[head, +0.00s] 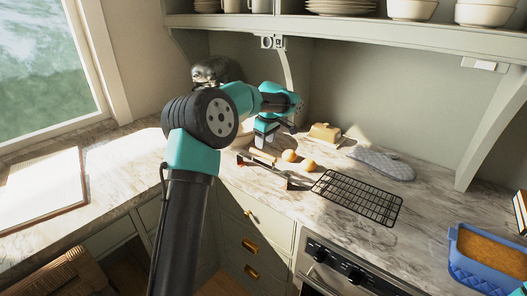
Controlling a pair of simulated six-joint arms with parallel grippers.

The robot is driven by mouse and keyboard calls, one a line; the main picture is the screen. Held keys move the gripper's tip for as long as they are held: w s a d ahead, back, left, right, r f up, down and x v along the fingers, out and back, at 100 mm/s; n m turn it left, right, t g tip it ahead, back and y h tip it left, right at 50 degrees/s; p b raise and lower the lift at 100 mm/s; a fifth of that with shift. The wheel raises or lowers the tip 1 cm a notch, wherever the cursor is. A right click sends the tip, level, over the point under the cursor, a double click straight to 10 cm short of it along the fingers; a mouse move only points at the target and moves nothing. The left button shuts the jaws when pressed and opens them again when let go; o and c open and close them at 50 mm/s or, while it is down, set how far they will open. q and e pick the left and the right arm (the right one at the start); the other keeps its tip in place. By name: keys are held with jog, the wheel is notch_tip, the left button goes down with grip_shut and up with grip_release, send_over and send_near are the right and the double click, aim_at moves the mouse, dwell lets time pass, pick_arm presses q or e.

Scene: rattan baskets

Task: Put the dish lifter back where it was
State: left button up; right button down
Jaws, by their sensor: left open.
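My left gripper (268,146) is open, just above and behind the handle. The arm covers part of that area, and I cannot tell whether the fingers touch the handle. My right gripper does not show.
Two round brown items (300,161) lie beside the tool. A black wire rack (358,195), a grey oven mitt (383,163) and a butter-coloured block (325,132) are nearby. A blue baking dish (459,262) stands at right. Shelves overhang the back.

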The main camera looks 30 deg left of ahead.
pick_arm(q)
jog(key=shift+d+r, duration=0.15)
jog(key=shift+r, duration=0.7)
jog(key=shift+d+r, duration=0.1)
jog(key=shift+r, duration=0.75)
